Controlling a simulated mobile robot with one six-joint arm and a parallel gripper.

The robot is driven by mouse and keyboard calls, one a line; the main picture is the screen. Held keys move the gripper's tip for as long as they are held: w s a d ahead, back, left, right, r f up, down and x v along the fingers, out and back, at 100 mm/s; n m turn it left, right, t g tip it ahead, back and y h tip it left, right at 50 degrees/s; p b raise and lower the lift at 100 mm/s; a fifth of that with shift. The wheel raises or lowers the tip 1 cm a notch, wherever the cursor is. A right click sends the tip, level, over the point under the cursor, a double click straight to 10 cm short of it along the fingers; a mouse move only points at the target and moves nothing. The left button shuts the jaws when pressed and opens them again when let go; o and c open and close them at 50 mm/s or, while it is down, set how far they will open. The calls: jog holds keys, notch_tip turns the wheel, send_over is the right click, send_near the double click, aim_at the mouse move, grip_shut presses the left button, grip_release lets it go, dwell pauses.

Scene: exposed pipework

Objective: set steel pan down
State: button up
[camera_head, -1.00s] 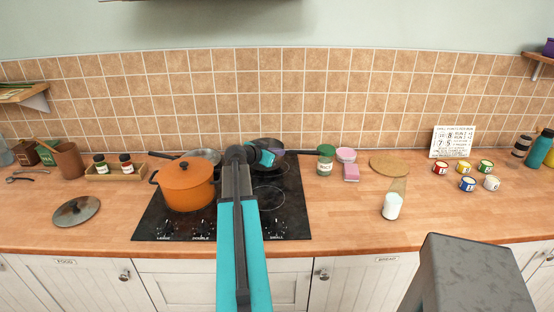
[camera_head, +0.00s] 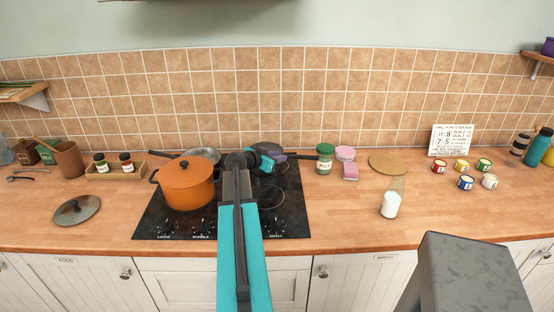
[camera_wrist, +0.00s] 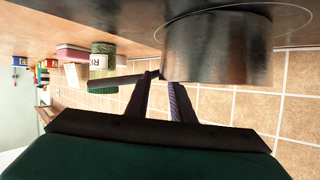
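The steel pan (camera_wrist: 225,50) fills the upper middle of the wrist view, which is upside down. Its dark handle (camera_wrist: 120,80) points toward a green jar. In the head view the pan (camera_head: 276,158) is over the back right burner, partly hidden by my gripper (camera_head: 262,157), its handle pointing right. In the wrist view my gripper (camera_wrist: 165,79) has its fingers at the pan's rim near the handle, one outside the wall, the other's tip hidden by it. It looks shut on the rim. The pan's base is at or just above the hob (camera_head: 287,213); exact contact is unclear.
An orange pot (camera_head: 187,185) stands on the hob's left, with another pan (camera_head: 207,155) behind it. A green-lidded jar (camera_head: 325,159) and pink containers (camera_head: 347,164) stand just right of the hob. The front right of the hob is clear.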

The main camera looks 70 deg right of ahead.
jog(key=shift+r, duration=0.1)
dwell(0.3)
jog(key=shift+w+a+r, duration=0.1)
jog(key=shift+w+a, duration=0.05)
jog(key=shift+a, duration=0.4)
jog(key=b+v, duration=0.3)
jog(key=v, duration=0.7)
jog(key=shift+a+r, duration=0.3)
jog(key=shift+w, duration=0.15)
